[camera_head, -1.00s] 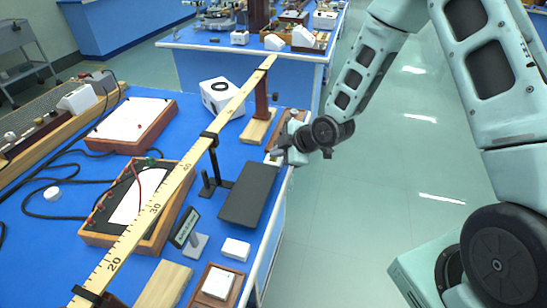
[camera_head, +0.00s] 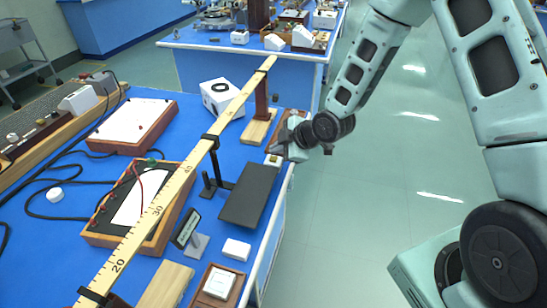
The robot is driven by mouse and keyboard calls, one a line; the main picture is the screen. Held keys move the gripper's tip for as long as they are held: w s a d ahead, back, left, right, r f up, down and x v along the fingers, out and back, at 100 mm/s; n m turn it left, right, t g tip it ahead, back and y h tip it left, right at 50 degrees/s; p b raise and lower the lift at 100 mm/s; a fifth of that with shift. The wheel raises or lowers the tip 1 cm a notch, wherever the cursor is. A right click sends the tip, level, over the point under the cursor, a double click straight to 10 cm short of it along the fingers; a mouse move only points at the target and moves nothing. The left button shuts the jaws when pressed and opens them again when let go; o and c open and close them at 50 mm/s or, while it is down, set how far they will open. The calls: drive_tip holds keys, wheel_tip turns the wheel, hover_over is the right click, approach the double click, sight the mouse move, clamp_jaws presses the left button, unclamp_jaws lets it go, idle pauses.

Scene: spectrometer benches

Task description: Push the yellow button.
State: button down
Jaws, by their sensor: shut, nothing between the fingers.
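My gripper (camera_head: 279,150) is at the right edge of the near blue bench, reaching in from the right. It is shut with nothing in it. A small box with a pale top and brown sides (camera_head: 272,161) shows just below its fingertips, partly covered by the gripper. A small yellowish spot on that box may be the yellow button, but it is too small to be sure. I cannot tell whether the fingertips touch the box.
A long yellow ruler (camera_head: 160,205) on stands runs across the bench (camera_head: 70,225). A dark tilted panel (camera_head: 248,195) stands in front of the gripper. A white box (camera_head: 222,97) is behind, left of a wooden-based stand (camera_head: 257,130). Open floor lies right.

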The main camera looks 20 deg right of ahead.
wheel_tip(320, 180, up, 5)
drive_tip(key=p, duration=0.3)
drive_tip(key=shift+f, duration=0.1)
idle(0.7)
drive_tip(key=s+a+r+m+g+h, duration=0.1)
drive_tip(key=s+r, duration=0.4)
drive_tip(key=s, duration=0.6)
drive_tip(key=s+a+r+m+g+h, duration=0.2)
drive_tip(key=s+a+r+m+g, duration=0.1)
drive_tip(key=s, duration=0.7)
drive_tip(key=s+a+r+m+g+h, duration=0.1)
drive_tip(key=s+a+r+m+g, duration=0.2)
drive_tip(key=s+r, duration=0.4)
drive_tip(key=s+m, duration=0.1)
drive_tip(key=s, duration=0.3)
drive_tip(key=shift+s+r+m+h, duration=0.3)
drive_tip(key=shift+s+h, duration=0.05)
drive_tip(key=shift+h, duration=0.05)
